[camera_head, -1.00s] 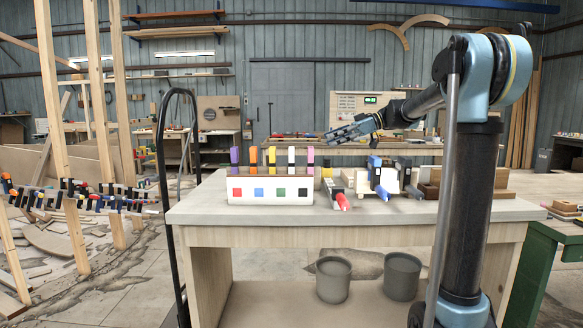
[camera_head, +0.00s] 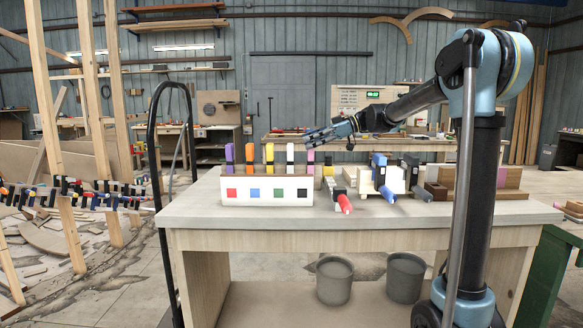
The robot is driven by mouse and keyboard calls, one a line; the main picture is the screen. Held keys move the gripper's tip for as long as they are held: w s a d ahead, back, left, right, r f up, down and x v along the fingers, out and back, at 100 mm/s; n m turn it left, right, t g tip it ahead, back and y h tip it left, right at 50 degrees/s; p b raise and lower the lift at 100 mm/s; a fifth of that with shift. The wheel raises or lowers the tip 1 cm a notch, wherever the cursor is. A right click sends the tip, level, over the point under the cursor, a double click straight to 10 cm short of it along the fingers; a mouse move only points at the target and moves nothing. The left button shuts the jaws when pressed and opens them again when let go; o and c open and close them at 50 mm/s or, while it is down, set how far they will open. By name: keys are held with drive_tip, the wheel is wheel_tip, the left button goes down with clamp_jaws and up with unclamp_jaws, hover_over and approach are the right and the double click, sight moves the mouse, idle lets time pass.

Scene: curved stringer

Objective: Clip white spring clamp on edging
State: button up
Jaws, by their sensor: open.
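The white spring clamp (camera_head: 290,153) stands upright at the rear of a white box (camera_head: 240,192) on the workbench, between a yellow clamp (camera_head: 269,154) and a pink one (camera_head: 310,157). My gripper (camera_head: 312,136) is open and empty, above and slightly right of the white clamp in the picture. Its depth relative to the clamp is hard to tell. The edging on the curved stringer (camera_head: 75,197) is at the far left, running between wooden posts and crowded with dark, blue, red and white clamps.
Purple (camera_head: 229,153) and orange (camera_head: 250,153) clamps share the rack. Bar clamps with red (camera_head: 345,204) and blue (camera_head: 388,194) handles lie right of the box. A black upright frame (camera_head: 155,180) stands at the bench's left end. The bench's front (camera_head: 290,218) is clear.

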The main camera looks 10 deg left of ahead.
sight(290, 159)
drive_tip(key=shift+r+x, duration=0.15)
drive_tip(key=shift+x, duration=1.75)
drive_tip(key=shift+r+x, duration=0.15)
drive_tip(key=shift+x, duration=1.75)
drive_tip(key=shift+w+a, duration=0.1)
drive_tip(key=c, duration=1.5)
drive_tip(key=shift+r, duration=0.1)
